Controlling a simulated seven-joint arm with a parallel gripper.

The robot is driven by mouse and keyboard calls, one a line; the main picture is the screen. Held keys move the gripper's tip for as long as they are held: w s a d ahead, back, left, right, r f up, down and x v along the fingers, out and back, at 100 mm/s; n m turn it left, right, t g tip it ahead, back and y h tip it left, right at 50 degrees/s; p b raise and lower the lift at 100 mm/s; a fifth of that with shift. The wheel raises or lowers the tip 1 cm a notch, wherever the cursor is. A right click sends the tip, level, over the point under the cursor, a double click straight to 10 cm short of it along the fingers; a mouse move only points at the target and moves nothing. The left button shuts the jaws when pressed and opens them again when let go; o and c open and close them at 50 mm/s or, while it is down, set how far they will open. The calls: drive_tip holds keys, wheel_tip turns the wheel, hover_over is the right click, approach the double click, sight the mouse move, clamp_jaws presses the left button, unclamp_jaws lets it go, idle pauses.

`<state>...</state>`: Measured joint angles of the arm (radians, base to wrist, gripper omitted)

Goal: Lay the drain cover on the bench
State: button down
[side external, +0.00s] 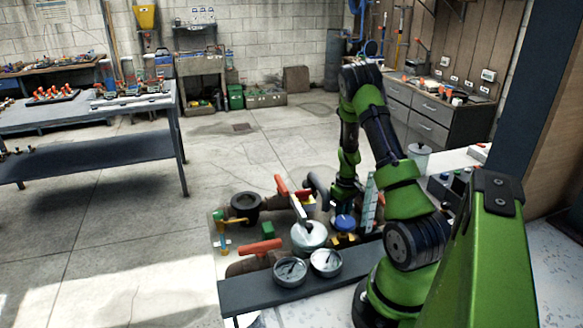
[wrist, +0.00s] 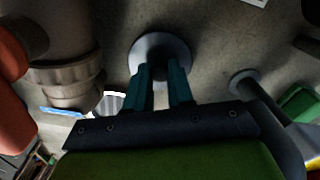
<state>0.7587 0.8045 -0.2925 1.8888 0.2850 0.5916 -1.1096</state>
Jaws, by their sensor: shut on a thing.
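In the wrist view, a round grey disc (wrist: 147,45) with a dark middle lies just beyond my fingertips; it looks like the drain cover. My gripper (wrist: 163,75) has its two teal fingers closed around the dark part at the disc's middle, which is mostly hidden between them. In the side external view, my gripper (side external: 343,206) points down among the pipe fittings, just above a blue round part (side external: 344,222). I cannot tell there whether this is the same thing. A blue-grey bench (side external: 95,118) stands at the left, well away from my gripper.
Pipes and valves crowd the pit: a red-handled valve (side external: 258,247), a dark round fitting (side external: 246,204) and a pale round part (side external: 309,236). Two gauges (side external: 291,271) sit by the dark front ledge (side external: 297,292). Open concrete floor (side external: 130,220) lies to the left.

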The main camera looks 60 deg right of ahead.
drive_tip(key=shift+f, duration=0.3)
drive_tip(key=c, duration=1)
unclamp_jaws()
wheel_tip(320, 180, up, 12)
drive_tip(key=w+a+r+t, duration=0.2)
drive_tip(key=w+a+r, duration=0.5)
drive_tip(key=a+r, duration=0.15)
drive_tip(key=w+a+r+t, duration=0.2)
drive_tip(key=a+r, duration=0.4)
drive_tip(key=a, duration=0.5)
drive_tip(key=s+a+r+t, duration=0.1)
drive_tip(key=s+a+r, duration=0.1)
drive_tip(key=a, duration=0.4)
drive_tip(key=s+a+r+t+y, duration=0.1)
drive_tip(key=s+a+r, duration=0.1)
drive_tip(key=a, duration=0.3)
drive_tip(key=s+a+r+t+y, duration=0.1)
drive_tip(key=s+a+r, duration=0.1)
drive_tip(key=a, duration=0.4)
drive_tip(key=shift+s+a, duration=0.35)
drive_tip(key=shift+s, duration=0.35)
